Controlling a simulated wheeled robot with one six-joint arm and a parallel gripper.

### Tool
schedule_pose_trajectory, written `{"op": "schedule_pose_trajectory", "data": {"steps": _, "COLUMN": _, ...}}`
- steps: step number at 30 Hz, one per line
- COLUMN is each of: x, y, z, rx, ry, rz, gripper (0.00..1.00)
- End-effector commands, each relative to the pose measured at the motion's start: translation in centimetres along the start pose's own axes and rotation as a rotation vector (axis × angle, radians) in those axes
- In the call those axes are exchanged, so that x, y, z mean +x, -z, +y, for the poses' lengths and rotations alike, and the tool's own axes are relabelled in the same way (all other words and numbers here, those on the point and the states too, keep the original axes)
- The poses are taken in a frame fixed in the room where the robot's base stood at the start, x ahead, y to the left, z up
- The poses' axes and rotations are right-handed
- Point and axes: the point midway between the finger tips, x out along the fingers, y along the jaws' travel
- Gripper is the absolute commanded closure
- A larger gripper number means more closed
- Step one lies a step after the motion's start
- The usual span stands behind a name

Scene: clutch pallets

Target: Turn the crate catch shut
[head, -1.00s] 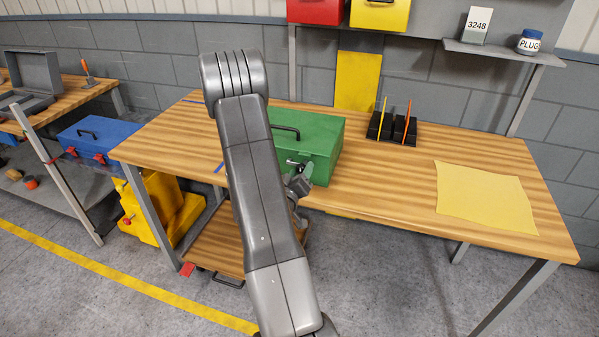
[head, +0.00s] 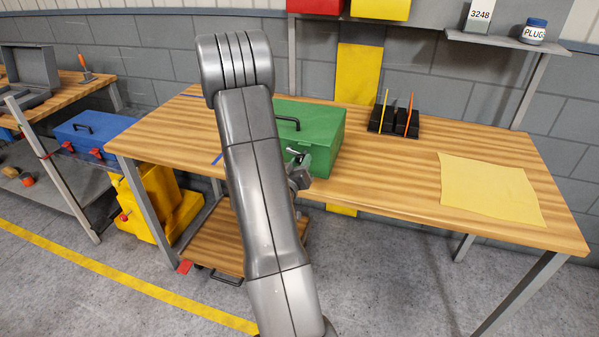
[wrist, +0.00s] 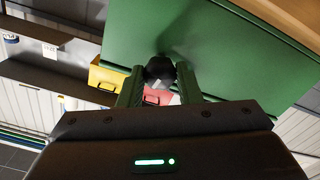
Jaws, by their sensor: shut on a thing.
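The green crate (head: 325,135) stands shut on the wooden workbench, a dark handle on its lid. Its catch (head: 294,154) is on the front face and is partly hidden by my gripper in the head view. My gripper (head: 299,171) is at that front face, partly behind my forearm. In the wrist view, the green crate (wrist: 215,45) fills the upper right. The two fingers of my gripper (wrist: 160,78) are shut on the dark round knob of the catch (wrist: 159,69). The exact angle of the catch is hard to tell.
A black rack (head: 394,121) with yellow and orange tools stands right of the crate. A yellow sheet (head: 490,188) lies on the right of the workbench (head: 400,185). A low wooden trolley (head: 225,240) is under the bench, left of my arm.

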Motion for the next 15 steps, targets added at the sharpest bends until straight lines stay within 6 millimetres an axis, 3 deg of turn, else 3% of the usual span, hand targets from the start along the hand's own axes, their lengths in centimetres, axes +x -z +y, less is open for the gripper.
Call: {"op": "schedule_pose_trajectory", "data": {"steps": 15, "x": 0.02, "y": -0.52, "z": -0.23, "rx": 0.490, "ry": -0.001, "rz": 0.007, "gripper": 0.92}}
